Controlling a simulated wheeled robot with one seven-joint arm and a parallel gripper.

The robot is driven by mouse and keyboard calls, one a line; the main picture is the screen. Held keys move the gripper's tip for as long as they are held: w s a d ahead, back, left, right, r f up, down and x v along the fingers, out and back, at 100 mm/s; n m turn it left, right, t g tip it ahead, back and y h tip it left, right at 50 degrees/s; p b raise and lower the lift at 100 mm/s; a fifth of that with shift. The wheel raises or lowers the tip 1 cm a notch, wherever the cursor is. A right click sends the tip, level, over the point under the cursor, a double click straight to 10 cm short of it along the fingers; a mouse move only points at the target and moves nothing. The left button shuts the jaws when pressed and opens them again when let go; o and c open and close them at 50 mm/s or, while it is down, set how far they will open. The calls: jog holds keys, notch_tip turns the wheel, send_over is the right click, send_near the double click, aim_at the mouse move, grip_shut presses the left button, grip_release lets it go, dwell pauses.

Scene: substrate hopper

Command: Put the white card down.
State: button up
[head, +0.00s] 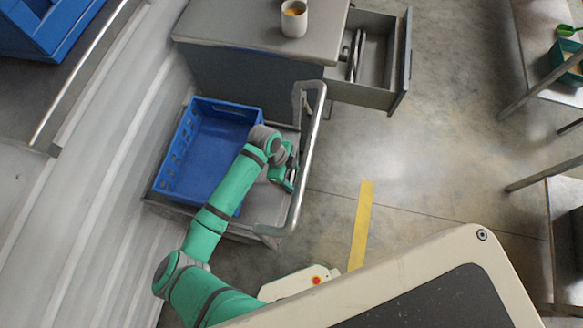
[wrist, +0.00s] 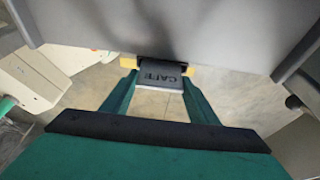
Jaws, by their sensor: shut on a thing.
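My gripper (wrist: 158,70) is shut on a small flat card (wrist: 163,73) in the wrist view. The card's visible face looks dark grey here, with the letters CAFE on it, and a pale white edge shows along its near side. Yellow finger pads show at its left and right. In the head view my gripper (head: 284,178) hangs over the right part of the cart, between the blue crate (head: 170,160) and the steel handle (head: 306,150). The card cannot be made out in the head view.
A grey cabinet (head: 215,30) with a white cup (head: 294,20) on top stands behind the cart; its drawer (head: 398,75) is open. The cart deck (head: 262,203) is bare beside the crate. Floor with a yellow stripe (head: 361,222) lies to the right.

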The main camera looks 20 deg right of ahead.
jog(key=shift+f, duration=0.2)
jog(key=o, duration=1.1)
jog(key=v, duration=1.2)
jog(key=x, duration=1.2)
jog(key=shift+f, duration=0.15)
jog(key=shift+w+r, duration=0.1)
jog(key=shift+r, duration=1.6)
